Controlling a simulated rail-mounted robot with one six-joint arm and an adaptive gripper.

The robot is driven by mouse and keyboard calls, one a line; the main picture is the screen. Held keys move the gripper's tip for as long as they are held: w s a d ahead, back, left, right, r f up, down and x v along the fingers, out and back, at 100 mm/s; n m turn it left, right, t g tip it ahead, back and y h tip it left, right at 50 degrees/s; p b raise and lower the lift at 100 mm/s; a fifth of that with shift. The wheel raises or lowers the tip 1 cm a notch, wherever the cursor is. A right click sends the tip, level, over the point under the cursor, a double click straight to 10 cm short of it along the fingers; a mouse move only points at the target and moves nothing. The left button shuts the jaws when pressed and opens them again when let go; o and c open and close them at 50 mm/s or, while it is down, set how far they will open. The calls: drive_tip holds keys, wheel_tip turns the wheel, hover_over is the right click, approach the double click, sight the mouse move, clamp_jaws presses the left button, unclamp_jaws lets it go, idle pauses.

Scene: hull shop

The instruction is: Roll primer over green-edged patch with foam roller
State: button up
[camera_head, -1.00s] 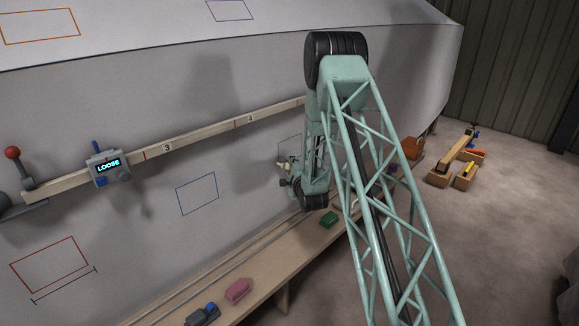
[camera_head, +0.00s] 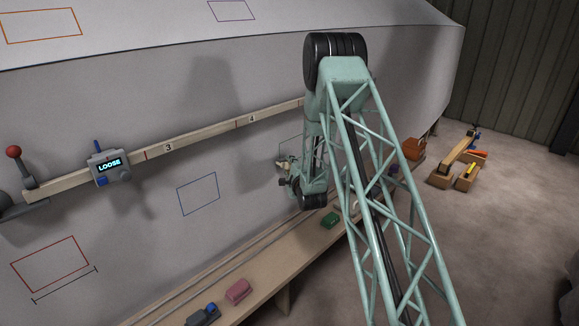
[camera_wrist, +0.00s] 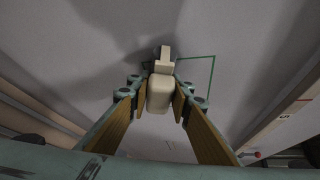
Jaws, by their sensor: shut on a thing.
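My gripper (camera_wrist: 160,97) is shut on a cream foam roller (camera_wrist: 160,93), held by its thick block-like handle in the wrist view. The roller's narrower head points at the grey hull surface. The green-edged patch (camera_wrist: 212,78) lies just right of the roller head, its left part hidden by the roller and finger. I cannot tell whether the head touches the hull. In the head view, the roller (camera_head: 284,164) shows small beside my arm, at a faint outlined patch (camera_head: 288,137) that my arm partly covers.
A bench (camera_head: 262,288) below holds a pink block (camera_head: 239,291) and a green block (camera_head: 330,220). Wooden trays (camera_head: 440,180) stand on the floor at right.

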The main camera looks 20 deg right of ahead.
drive_tip(key=shift+w+a, duration=0.2)
drive_tip(key=shift+w, duration=0.2)
drive_tip(key=shift+d, duration=0.1)
idle(0.5)
drive_tip(key=shift+w+d+b, duration=0.25)
drive_tip(key=shift+w+d, duration=0.05)
drive_tip(key=shift+d, duration=0.35)
drive_tip(key=shift+w+d+b, duration=0.25)
drive_tip(key=shift+d, duration=0.4)
drive_tip(key=shift+w+d+b, duration=0.2)
drive_tip(key=shift+w+d, duration=0.05)
drive_tip(key=shift+d, duration=0.4)
drive_tip(key=shift+w+d+b, duration=0.15)
drive_tip(key=shift+w+d, duration=0.1)
drive_tip(key=shift+d, duration=0.4)
drive_tip(key=shift+d, duration=0.1)
drive_tip(key=shift+w+d+b, duration=0.15)
drive_tip(key=shift+w+d, duration=0.15)
drive_tip(key=shift+d, duration=0.35)
drive_tip(key=shift+w+d+b, duration=0.15)
drive_tip(key=shift+w+d, duration=0.1)
drive_tip(key=shift+d, duration=0.4)
drive_tip(key=shift+w+d, duration=0.25)
drive_tip(key=shift+d, duration=0.4)
drive_tip(key=shift+w+d, duration=0.2)
drive_tip(key=shift+d, duration=0.45)
